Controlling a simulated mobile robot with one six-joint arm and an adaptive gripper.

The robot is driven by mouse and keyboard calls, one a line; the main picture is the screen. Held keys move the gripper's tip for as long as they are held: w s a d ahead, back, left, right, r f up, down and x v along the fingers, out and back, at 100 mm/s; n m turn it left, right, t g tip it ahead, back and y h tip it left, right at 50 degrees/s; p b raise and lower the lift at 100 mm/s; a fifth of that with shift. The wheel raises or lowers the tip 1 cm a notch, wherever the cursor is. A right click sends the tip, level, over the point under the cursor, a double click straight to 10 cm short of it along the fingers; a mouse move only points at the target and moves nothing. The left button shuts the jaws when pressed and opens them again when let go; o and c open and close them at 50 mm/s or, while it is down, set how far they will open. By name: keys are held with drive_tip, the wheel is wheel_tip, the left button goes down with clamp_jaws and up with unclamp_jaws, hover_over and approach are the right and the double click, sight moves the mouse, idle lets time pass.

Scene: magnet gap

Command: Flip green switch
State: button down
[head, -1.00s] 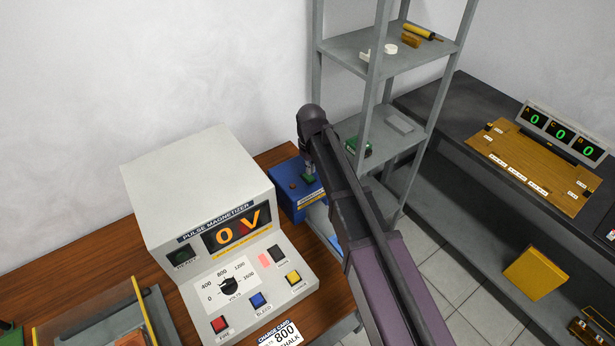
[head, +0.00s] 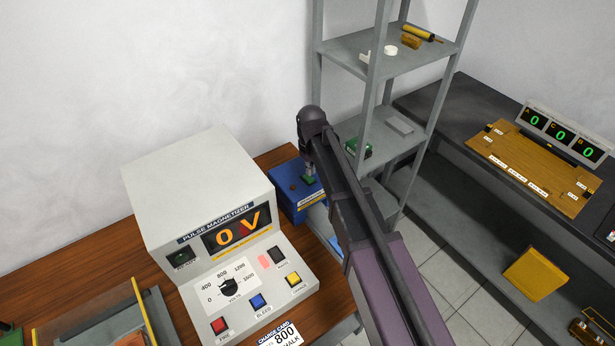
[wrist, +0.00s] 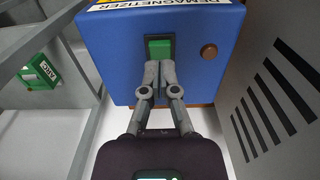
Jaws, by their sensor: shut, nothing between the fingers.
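The green switch (wrist: 159,49) sits in a dark plate on the top of the blue demagnetizer box (wrist: 112,62) in the wrist view. In the head view the blue box (head: 287,205) stands to the right of the pulse magnetizer, and the green switch (head: 309,180) shows small on its top. My gripper (wrist: 159,64) is shut and empty, with its fingertips at the lower edge of the green switch. I cannot tell whether they touch it. In the head view my gripper (head: 310,170) points down over the box and partly covers it.
The pulse magnetizer (head: 200,185) stands close left of the box and reads 0 V. Its grey vented side (wrist: 280,100) is at right in the wrist view. A brown round knob (wrist: 208,50) lies beside the switch. A grey shelf rack (head: 375,75) rises close behind my arm.

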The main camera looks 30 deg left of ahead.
sight(311, 179)
drive_tip(key=shift+f+b, duration=1.5)
idle(1.7)
drive_tip(key=shift+r, duration=0.15)
drive_tip(key=shift+r+p, duration=3.4)
drive_tip(key=shift+p, duration=0.15)
drive_tip(key=w+d+m, duration=0.1)
drive_tip(key=d+m, duration=0.8)
drive_tip(key=d, duration=2.7)
drive_tip(key=s+d+m, duration=0.3)
drive_tip(key=s+d, duration=0.2)
drive_tip(key=d, duration=0.8)
drive_tip(key=shift+s+m, duration=0.2)
drive_tip(key=shift+m, duration=0.1)
drive_tip(key=shift+f, duration=0.1)
